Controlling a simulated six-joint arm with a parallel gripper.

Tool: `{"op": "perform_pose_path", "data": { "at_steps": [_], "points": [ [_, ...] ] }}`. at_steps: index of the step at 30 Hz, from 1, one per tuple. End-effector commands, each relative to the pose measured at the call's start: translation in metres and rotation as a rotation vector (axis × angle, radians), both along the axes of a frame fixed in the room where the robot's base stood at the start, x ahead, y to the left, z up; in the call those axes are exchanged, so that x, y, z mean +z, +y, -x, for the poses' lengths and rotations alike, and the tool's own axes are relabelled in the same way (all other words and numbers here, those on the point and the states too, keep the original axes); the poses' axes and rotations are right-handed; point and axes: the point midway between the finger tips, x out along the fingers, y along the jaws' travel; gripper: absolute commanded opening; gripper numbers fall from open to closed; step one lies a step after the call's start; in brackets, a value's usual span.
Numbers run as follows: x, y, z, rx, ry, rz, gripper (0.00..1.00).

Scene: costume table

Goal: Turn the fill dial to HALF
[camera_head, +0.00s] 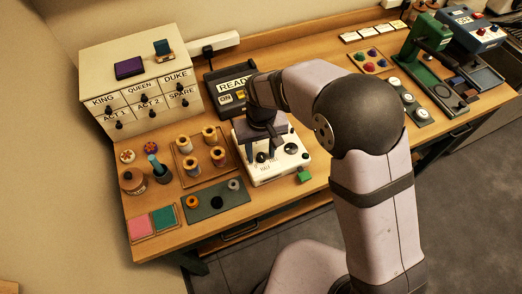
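A white box (277,170) with dials on its top stands at the front middle of the table. A black dial (261,157) sits on its left part, with small lettering in front of it that may read HALF. The dial's pointer direction is too small to read. A second dark, pale-rimmed dial (291,148) sits to its right. My gripper (262,151) points down over the left part of the box, with its two dark fingers apart. The black dial shows between and just in front of the fingertips. Contact between the fingers and the dial cannot be told.
A dark READY unit (233,83) stands behind the box. A wooden tray of thread spools (187,170) and a dark mat (231,203) lie left of it. A cream drawer cabinet (120,55) stands at back left.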

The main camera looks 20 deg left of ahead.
Motion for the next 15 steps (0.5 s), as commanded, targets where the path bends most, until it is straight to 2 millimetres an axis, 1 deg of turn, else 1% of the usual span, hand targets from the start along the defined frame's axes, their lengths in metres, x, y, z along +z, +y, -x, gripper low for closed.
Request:
{"op": "perform_pose_path", "data": {
  "at_steps": [5,8,11,15],
  "points": [
    [0.001,0.0,0.0,0.0,0.001,0.001,0.41],
    [0.005,0.0,0.0,0.0,-0.001,-0.001,0.41],
    [0.015,0.001,-0.001,0.0,-0.002,-0.003,0.41],
    [0.035,0.001,-0.001,0.0,-0.003,-0.004,0.41]
  ]
}}
